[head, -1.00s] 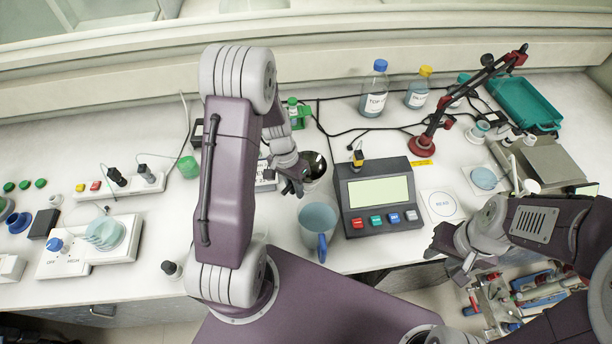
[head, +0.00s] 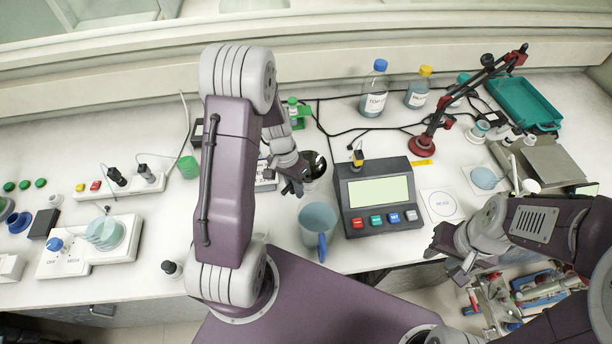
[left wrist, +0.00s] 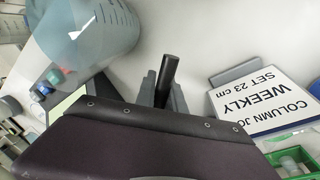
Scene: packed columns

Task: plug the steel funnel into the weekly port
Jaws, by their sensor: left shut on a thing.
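A dark, shiny round piece that looks like the steel funnel (head: 316,165) shows beside the fingers of my left gripper (head: 295,186) in the head view. In the left wrist view the left gripper (left wrist: 163,90) is shut on a black stem (left wrist: 168,70), seemingly the funnel's; its cone is not clear there. A white sign reading "WEEKLY" and "SET 23 cm" (left wrist: 266,98) stands right of the fingers in that view. I cannot make out the weekly port itself; my left arm hides part of the bench. My right gripper (head: 452,260) is open and empty at the bench's front right.
A mug with a blue handle (head: 318,222) stands just in front of the left gripper. A dark console with a screen (head: 378,198) is to its right. A green rack (head: 299,113) and bottles (head: 374,92) stand behind. A cable runs across the back.

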